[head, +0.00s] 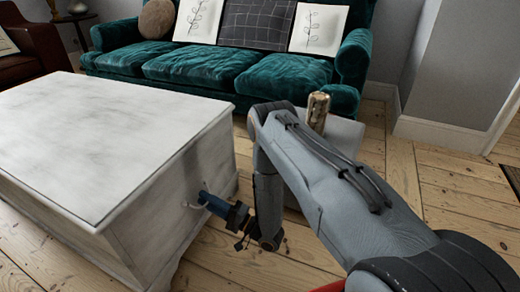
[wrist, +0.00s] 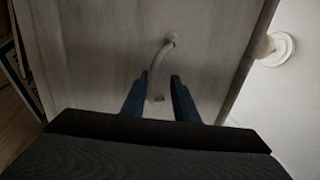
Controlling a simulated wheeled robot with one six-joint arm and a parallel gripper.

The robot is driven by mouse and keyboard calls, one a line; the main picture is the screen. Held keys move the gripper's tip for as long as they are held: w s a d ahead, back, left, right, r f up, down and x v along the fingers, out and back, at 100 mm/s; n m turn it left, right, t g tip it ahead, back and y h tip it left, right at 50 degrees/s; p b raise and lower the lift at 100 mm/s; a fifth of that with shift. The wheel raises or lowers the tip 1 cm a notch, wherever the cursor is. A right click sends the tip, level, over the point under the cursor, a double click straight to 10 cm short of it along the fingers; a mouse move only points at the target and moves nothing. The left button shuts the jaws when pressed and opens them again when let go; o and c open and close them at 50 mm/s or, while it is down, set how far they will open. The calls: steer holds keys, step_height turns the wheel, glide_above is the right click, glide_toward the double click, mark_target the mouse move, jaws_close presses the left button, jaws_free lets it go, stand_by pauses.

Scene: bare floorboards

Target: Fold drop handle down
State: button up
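The white wooden chest (head: 110,135) stands at the left in the head view. Its pale curved drop handle (head: 193,206) is on the end panel facing my arm. In the wrist view the handle (wrist: 161,56) curves out from a mount on the panel, and its lower part runs between my fingers. My gripper (head: 203,196) is at the handle, close to the panel. In the wrist view the blue fingers of my gripper (wrist: 159,77) are apart, with gaps on both sides of the handle. Whether either finger touches it cannot be told.
A teal sofa (head: 235,70) with cushions stands behind the chest. A brown leather armchair (head: 30,45) is at the far left. Bare floorboards (head: 440,185) are open at the right. A pale round fitting (wrist: 277,48) shows at the right of the wrist view.

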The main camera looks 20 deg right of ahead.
steer(key=shift+b, duration=0.9)
steer(key=shift+s+r+h+b, duration=0.2)
steer(key=shift+h+b, duration=0.2)
steer(key=shift+b, duration=0.55)
steer(key=shift+s+d+r+g, duration=0.1)
steer(key=shift+r+g, duration=0.1)
steer(key=shift+g, duration=0.1)
steer(key=shift+s+r+g+h+p, duration=0.1)
steer(key=shift+r+g+h+p, duration=0.2)
steer(key=shift+r+h+p, duration=0.1)
steer(key=s+d+r+g+h+p, duration=0.2)
steer(key=s+d+p, duration=0.3)
steer(key=d, duration=0.2)
steer(key=d+r+n+h+p, duration=0.1)
steer(key=d+r+h+p, duration=0.2)
steer(key=r+p, duration=0.2)
steer(key=d+r+n+g+h+p, duration=0.1)
steer(key=d+r+n+h+p, duration=0.1)
steer(key=r, duration=0.8)
steer(key=d+r+n+g+h+p, duration=0.1)
steer(key=d+r+n+h+p, duration=0.1)
steer(key=d+r+h+p, duration=0.3)
steer(key=shift+d+r+p, duration=0.25)
steer(key=shift+r+p, duration=0.9)
steer(key=shift+p, duration=0.85)
